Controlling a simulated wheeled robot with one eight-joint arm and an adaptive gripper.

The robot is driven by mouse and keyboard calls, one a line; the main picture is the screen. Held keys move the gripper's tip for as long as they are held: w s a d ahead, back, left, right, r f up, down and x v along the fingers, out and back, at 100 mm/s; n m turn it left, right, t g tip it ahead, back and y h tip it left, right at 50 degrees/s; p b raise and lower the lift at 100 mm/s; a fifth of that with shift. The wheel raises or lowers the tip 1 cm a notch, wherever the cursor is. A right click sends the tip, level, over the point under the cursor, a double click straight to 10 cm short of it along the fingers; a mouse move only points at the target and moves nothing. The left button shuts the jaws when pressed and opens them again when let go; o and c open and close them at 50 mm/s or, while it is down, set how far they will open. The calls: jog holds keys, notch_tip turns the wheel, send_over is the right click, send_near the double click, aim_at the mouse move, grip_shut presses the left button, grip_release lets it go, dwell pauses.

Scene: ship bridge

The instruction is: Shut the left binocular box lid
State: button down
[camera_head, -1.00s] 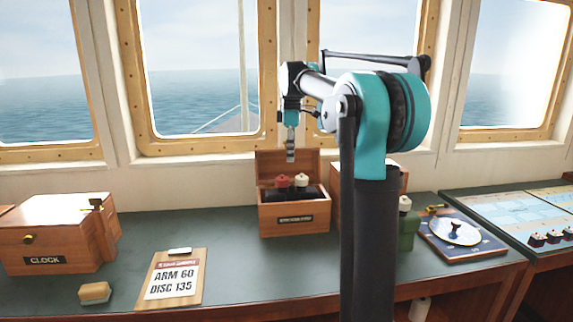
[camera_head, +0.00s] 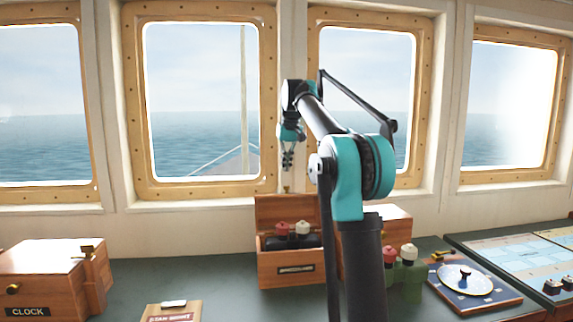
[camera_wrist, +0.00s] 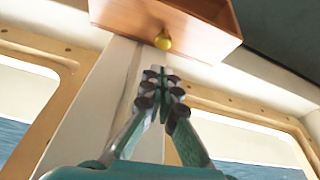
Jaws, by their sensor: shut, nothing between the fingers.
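The left binocular box (camera_head: 292,268) is a wooden box with a dark label on its front, standing on the counter in the head view. Its lid (camera_head: 275,212) stands open and upright at the back. Binoculars with a red cap and a white cap sit inside. My gripper (camera_head: 288,163) is shut and empty, pointing down above and behind the lid's top edge, apart from it. In the wrist view my gripper (camera_wrist: 161,72) shows with its fingertips together, just short of a brass knob (camera_wrist: 163,43) on a wooden face that looks like the lid (camera_wrist: 165,22).
A second wooden box (camera_head: 392,222) stands to the right, partly behind my arm. A green binocular pair (camera_head: 402,268) and a disc instrument (camera_head: 465,280) lie farther right. The clock box (camera_head: 55,275) and a clipboard (camera_head: 170,312) are at left. Windows (camera_head: 200,100) rise behind.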

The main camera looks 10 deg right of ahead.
aim_at(285, 180)
jog(key=x, duration=0.6)
jog(key=shift+f, duration=0.35)
